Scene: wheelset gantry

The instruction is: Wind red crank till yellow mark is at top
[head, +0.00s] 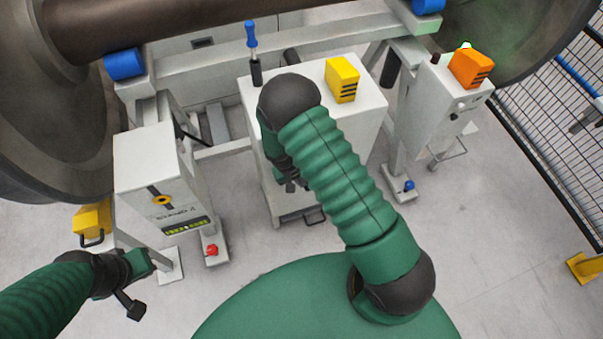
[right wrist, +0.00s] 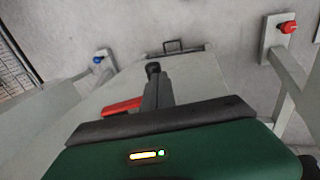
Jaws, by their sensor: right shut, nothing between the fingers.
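A red bar-like part (right wrist: 122,105), perhaps the crank, shows in the right wrist view beside my right gripper (right wrist: 153,69), partly hidden by its housing. I cannot tell whether they touch. In the head view the right gripper (head: 290,186) points down in front of the middle grey cabinet (head: 358,125), under my arm, shut and empty. No red crank is clear there; my arm hides part of the cabinet front. A yellow ring (head: 162,200) sits on a dark strip on the left grey box. I cannot tell whether it is the task's mark. My left gripper (head: 133,308) is low at left; its jaws are unclear.
A blue-handled tool (head: 251,40) and a yellow block (head: 342,80) stand on the middle cabinet. An orange block (head: 471,69) tops the right post. Red (head: 211,250) and blue (head: 409,186) knobs sit on floor feet. A mesh fence (head: 550,150) bounds the right.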

